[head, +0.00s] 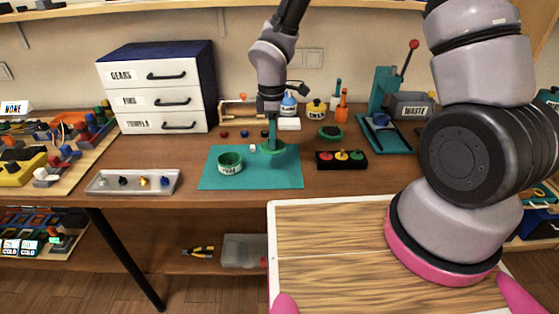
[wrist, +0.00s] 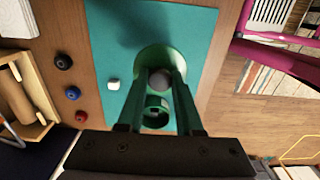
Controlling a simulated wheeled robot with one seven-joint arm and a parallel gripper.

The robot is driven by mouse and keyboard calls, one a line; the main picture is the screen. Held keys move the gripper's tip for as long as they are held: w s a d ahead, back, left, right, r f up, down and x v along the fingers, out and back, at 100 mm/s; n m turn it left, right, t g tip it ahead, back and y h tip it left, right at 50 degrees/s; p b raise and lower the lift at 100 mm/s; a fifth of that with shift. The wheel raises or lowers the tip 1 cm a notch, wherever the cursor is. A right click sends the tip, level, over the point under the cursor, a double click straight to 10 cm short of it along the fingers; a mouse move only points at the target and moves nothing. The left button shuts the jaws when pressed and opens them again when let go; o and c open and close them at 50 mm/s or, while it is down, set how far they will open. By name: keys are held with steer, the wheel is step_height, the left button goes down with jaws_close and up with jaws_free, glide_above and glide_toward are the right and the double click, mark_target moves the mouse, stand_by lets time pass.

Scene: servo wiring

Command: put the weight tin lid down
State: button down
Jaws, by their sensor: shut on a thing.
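The green lid (head: 279,150) is under my gripper (head: 272,145), over the right part of the teal mat (head: 212,183). In the wrist view the lid (wrist: 147,58) is a green disc with a grey knob (wrist: 160,78) between the two fingers of my gripper (wrist: 160,85), which is shut on it. The lid is low over the mat; I cannot tell whether it touches. A green tin (head: 230,168) with a white label stands open on the mat to the left of the lid.
A small white cube (head: 251,147) lies on the mat beside the lid. A black block with coloured knobs (head: 341,166) is right of the mat, a metal tray (head: 107,187) left. A green dish (head: 330,132) and several knobs are behind. The mat's front is clear.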

steer(key=shift+f, duration=3.35)
steer(key=c, duration=0.6)
jaws_free()
steer(key=shift+f, duration=0.1)
step_height(320, 180, up, 12)
steer(key=shift+d+r, duration=0.1)
steer(key=shift+r, duration=0.15)
